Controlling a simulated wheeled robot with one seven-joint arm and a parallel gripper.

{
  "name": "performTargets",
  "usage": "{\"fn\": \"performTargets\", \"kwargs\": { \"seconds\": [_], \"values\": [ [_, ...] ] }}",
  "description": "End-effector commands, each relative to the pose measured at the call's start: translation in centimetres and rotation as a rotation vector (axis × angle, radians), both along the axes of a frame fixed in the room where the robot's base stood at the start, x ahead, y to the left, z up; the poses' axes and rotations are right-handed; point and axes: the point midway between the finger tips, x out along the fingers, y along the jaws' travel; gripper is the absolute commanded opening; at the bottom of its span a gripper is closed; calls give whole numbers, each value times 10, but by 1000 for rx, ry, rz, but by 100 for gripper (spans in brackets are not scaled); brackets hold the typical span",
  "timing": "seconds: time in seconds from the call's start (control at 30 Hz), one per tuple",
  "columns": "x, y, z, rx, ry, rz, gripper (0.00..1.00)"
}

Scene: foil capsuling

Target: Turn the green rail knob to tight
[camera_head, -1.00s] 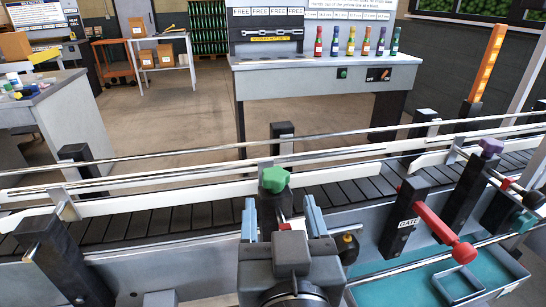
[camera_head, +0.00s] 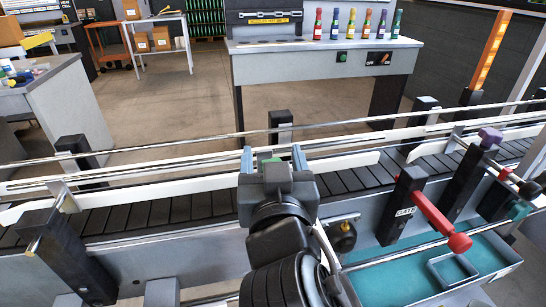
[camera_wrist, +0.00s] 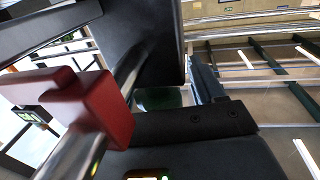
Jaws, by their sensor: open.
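The green rail knob (camera_head: 266,155) shows only in part in the head view, between my gripper's two blue fingers and behind its body. My gripper (camera_head: 273,157) is open, with one finger to the left of the knob and one to the right. I cannot tell whether either finger touches the knob. A dark green patch (camera_wrist: 160,98) in the middle of the wrist view seems to be the knob, mostly hidden by dark parts. The knob's pointer or markings are not visible.
The conveyor (camera_head: 160,212) with its metal guide rails runs across the view. A red gate handle (camera_head: 440,222) on a black post and a purple knob (camera_head: 490,136) stand to the right. In the wrist view, a red block (camera_wrist: 95,105) and metal rod are close on the left.

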Motion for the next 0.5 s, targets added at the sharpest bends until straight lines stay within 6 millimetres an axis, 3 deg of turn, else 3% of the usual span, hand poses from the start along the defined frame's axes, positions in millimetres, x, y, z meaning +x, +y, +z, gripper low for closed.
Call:
{"fn": "performTargets", "kwargs": {
  "seconds": [0.13,0.5],
  "values": [
    [0,0,0,0,0,0,68],
    [0,0,0,0,0,0,32]
  ]
}}
